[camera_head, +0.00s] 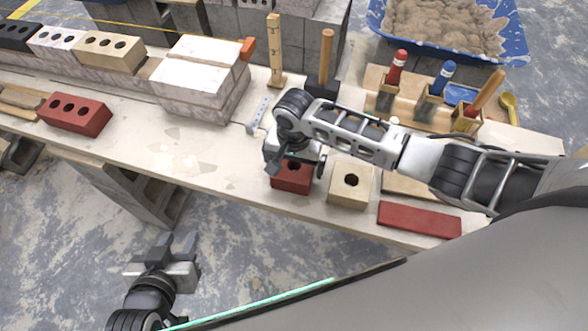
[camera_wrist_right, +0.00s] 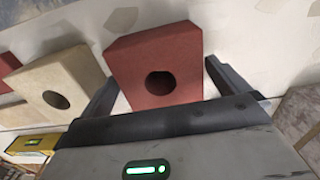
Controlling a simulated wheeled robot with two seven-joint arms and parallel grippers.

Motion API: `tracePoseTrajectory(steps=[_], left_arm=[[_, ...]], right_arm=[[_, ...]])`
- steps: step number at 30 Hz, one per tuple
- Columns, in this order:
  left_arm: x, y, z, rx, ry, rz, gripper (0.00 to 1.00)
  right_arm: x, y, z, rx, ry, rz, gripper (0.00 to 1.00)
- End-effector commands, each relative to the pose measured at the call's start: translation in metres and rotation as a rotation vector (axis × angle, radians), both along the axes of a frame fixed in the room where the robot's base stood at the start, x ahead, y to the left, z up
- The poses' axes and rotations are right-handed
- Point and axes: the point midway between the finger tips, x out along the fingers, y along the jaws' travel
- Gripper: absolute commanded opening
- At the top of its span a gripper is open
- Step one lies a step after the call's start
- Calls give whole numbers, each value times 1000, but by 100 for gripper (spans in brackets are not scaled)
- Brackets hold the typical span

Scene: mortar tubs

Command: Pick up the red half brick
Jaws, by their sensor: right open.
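The red half brick (camera_head: 291,178) lies on the plank table near its front edge, with one round hole in its top. In the right wrist view the red half brick (camera_wrist_right: 158,70) stands between the two spread fingers of my right gripper (camera_wrist_right: 160,90). In the head view my right gripper (camera_head: 294,170) is right over the brick and hides part of it. The jaws are open, with a finger on either side; I cannot tell whether they touch it. My left gripper (camera_head: 172,247) is empty, with its fingers apart, over the floor in front of the table.
A cream half brick (camera_head: 351,184) stands close to the right of the red one, then a flat red brick (camera_head: 419,219). A red three-hole brick (camera_head: 75,114) lies at the left. A hammer (camera_head: 324,70) and tool holder stand behind.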

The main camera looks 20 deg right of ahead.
Motion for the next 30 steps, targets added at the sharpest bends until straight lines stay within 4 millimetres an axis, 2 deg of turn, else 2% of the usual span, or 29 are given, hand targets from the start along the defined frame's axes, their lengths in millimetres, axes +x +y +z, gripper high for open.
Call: tracePoseTrajectory(steps=[3, 11, 12, 14, 19, 30], left_arm=[[2, -1, 0, -3, -8, -1, 36], [2, -1, 1, -5, -9, -3, 36], [2, -1, 1, -6, -9, -2, 36], [2, -1, 1, -6, -9, -2, 36], [2, -1, 1, -5, -8, -2, 36], [2, -2, 1, -6, -5, 0, 36]], right_arm=[[0, 0, -14, 0, 0, 2, 100], [0, 0, -17, 1, -2, 2, 100], [0, 1, -17, 1, -2, 2, 97], [0, 1, -17, 1, -2, 2, 81], [0, 0, -17, 1, -2, 2, 33], [2, 1, -10, 3, -6, 2, 33]])
